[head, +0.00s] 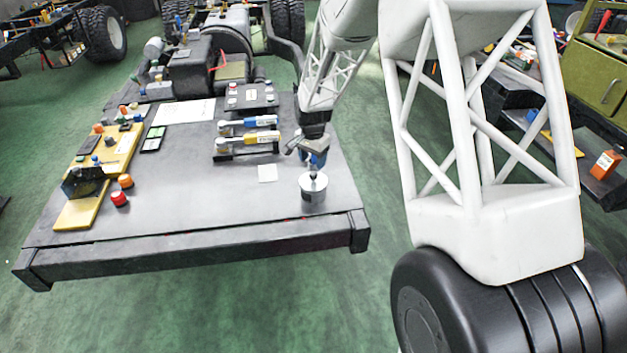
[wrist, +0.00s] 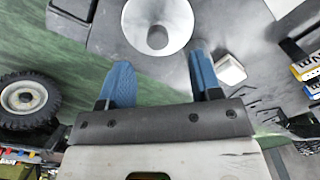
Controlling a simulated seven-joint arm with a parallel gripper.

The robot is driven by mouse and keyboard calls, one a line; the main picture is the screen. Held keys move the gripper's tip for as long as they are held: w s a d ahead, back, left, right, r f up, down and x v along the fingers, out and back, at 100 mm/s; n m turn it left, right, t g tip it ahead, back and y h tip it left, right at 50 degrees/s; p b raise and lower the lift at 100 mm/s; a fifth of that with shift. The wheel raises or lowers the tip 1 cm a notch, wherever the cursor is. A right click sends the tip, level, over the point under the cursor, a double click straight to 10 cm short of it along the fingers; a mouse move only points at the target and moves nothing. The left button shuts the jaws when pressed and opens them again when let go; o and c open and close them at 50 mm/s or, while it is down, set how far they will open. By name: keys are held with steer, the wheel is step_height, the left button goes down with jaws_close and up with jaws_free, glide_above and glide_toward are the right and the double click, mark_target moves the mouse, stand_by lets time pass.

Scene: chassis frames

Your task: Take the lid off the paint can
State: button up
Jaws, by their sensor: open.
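In the wrist view the lid (wrist: 178,22) is a light disc at the top edge, and the knob (wrist: 157,37) points toward the camera. My gripper (wrist: 160,58) is open and empty, its two blue fingers spread to either side just short of the knob. In the head view my gripper (head: 312,164) is just above and behind the can.
A white square (head: 267,173) lies left of the can. Blue and yellow cylinders in a black rack (head: 247,140) stand behind it. Red and orange caps (head: 120,199) and a yellow board (head: 75,214) are at the left. The bench's front edge (head: 200,244) is close to the can.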

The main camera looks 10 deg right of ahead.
mark_target(313, 173)
steer(key=shift+f, duration=0.65)
steer(key=shift+f, duration=0.15)
steer(key=shift+s+d+f, duration=0.1)
steer(key=shift+d+f, duration=0.05)
steer(key=shift+f, duration=2.35)
steer(key=c, duration=1)
steer(key=shift+r, duration=0.15)
